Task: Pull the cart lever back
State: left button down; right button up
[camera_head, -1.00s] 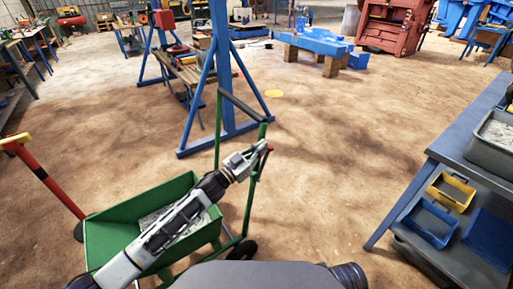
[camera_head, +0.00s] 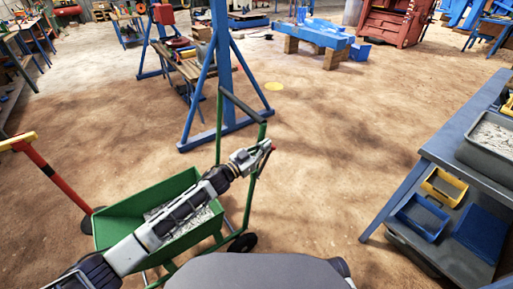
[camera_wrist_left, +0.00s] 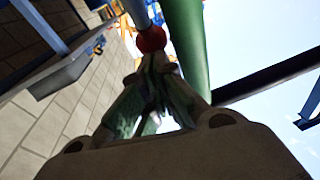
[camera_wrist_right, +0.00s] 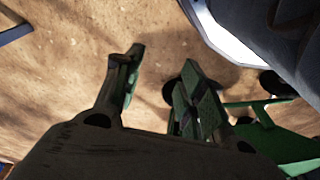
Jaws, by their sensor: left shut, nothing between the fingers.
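The green cart (camera_head: 113,228) stands at the lower left, with a tub of grey gravel-like material and a tall green handle frame (camera_head: 219,130). A lever with a red knob is at the right upright of the frame; the red knob (camera_wrist_left: 151,38) shows in the left wrist view. My left gripper (camera_head: 264,149) is shut at the lever, its fingertips (camera_wrist_left: 157,60) close to or touching the knob; nothing shows between them. The lever's lower part is largely hidden. My right gripper (camera_wrist_right: 155,70) is open and empty, above the floor with green cart parts beside it.
A blue post (camera_head: 221,70) with splayed legs stands behind the cart. A grey workbench (camera_head: 440,150) with yellow and blue bins is at the right. A red-handled trolley (camera_head: 55,175) is at the left. The brown floor between post and workbench is clear.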

aim_at(272, 145)
pick_arm(q)
jog(key=shift+w+d+f+p, duration=0.25)
jog(key=shift+w+d, duration=0.25)
jog(key=shift+d, duration=0.2)
jog(key=shift+w+d+f+p, duration=0.1)
jog(key=shift+w+d+f, duration=0.1)
jog(key=shift+w+d, duration=0.4)
pick_arm(e)
jog(key=shift+s+d+f, duration=0.15)
jog(key=shift+d+f, duration=0.05)
jog(key=shift+f, duration=0.9)
pick_arm(q)
jog(key=shift+s+r, duration=0.1)
jog(key=shift+s, duration=0.05)
